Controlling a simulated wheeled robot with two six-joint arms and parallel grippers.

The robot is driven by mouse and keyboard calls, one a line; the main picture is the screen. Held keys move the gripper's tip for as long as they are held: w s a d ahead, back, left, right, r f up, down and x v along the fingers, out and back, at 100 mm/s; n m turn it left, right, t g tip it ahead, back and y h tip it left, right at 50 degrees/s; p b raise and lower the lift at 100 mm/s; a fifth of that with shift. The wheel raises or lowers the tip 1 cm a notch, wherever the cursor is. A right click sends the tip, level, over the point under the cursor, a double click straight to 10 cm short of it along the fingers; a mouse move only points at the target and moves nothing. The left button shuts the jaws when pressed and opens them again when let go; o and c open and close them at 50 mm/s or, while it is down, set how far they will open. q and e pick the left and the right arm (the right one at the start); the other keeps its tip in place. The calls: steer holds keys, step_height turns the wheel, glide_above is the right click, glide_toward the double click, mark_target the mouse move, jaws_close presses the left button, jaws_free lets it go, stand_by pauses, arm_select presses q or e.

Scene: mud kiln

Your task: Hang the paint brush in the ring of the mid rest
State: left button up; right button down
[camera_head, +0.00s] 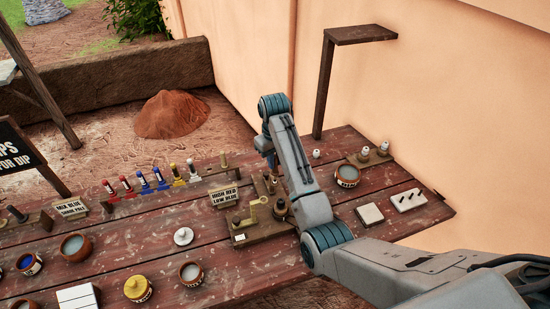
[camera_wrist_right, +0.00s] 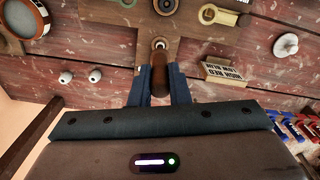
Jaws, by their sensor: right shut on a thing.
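My right gripper (camera_wrist_right: 157,88) is shut on a brown handle (camera_wrist_right: 159,75), taken to be the paint brush, seen nearly end-on in the right wrist view. In the head view, the gripper hangs near the wooden rest board (camera_head: 255,236), largely hidden behind my right arm. The board also shows in the wrist view (camera_wrist_right: 112,12); a dark ring (camera_wrist_right: 165,6) and a brass ring (camera_wrist_right: 222,17) are on it. A small pale round part (camera_wrist_right: 159,43) shows just beyond the handle. I cannot tell which ring is the mid rest's, nor whether the brush touches one. My left gripper is out of view.
A sign (camera_head: 224,197) reading high red, low blue stands behind the board. Several coloured tubes (camera_head: 145,185) stand on a rack to the left. A bowl (camera_head: 347,176) and white blocks (camera_head: 370,215) are at right. A dark post (camera_head: 323,90) rises at the back.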

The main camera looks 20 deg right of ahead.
mark_target(275, 172)
steer(key=shift+f, duration=0.2)
steer(key=shift+f, duration=0.6)
steer(key=shift+f, duration=0.25)
stand_by(0.4)
steer(key=shift+f, duration=0.35)
steer(key=shift+f, duration=0.9)
stand_by(0.5)
steer(key=c, duration=0.8)
jaws_free()
steer(key=shift+s, duration=0.1)
